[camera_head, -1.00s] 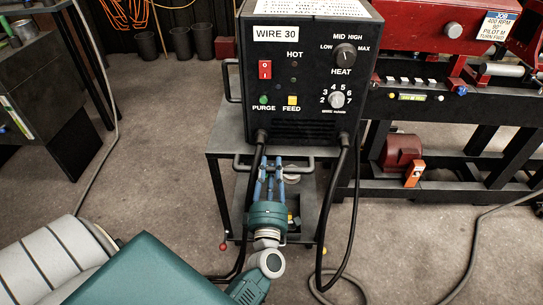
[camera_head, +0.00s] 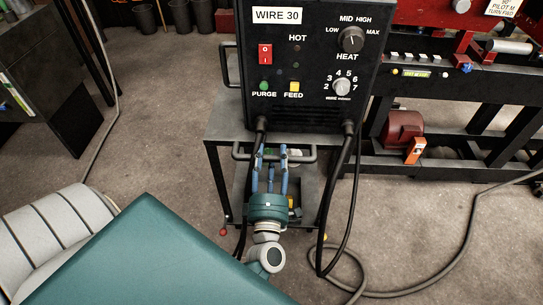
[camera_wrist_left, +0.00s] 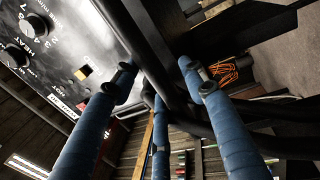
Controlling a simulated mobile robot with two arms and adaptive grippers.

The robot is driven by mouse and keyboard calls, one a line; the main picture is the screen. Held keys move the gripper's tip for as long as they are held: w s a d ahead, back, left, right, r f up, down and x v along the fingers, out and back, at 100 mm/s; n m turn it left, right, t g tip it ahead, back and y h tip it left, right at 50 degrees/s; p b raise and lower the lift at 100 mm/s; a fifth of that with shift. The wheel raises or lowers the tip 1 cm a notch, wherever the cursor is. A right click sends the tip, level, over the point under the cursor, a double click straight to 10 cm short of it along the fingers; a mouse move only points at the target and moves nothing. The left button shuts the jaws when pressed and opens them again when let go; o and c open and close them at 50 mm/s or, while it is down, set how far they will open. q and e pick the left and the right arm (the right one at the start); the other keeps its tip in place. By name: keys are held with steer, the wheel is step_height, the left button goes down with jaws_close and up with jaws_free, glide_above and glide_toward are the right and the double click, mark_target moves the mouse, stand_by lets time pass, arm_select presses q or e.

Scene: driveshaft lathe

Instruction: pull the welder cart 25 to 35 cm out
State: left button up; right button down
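The welder cart (camera_head: 222,128) is a dark metal cart with the black WIRE 30 welder box (camera_head: 310,75) on its top shelf. A dark bar handle (camera_head: 306,155) runs along its front edge. My left gripper (camera_head: 271,152) has blue fingers and is at this handle, with its fingertips reaching up to the bar and spread apart. In the left wrist view the spread blue fingers (camera_wrist_left: 160,80) are beside dark bars or cables crossing between them. I cannot tell whether they touch the handle. My right gripper is not in view.
Black cables (camera_head: 345,190) hang from the welder front beside my gripper and loop on the floor. A grey hose (camera_head: 470,220) lies at the right. A red lathe with a dark frame (camera_head: 450,165) stands right of the cart. Floor in front is mostly clear.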

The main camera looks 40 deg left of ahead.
arm_select(q)
steer(key=shift+s, duration=0.1)
steer(key=v, duration=0.7)
steer(key=shift+d, duration=0.25)
stand_by(0.4)
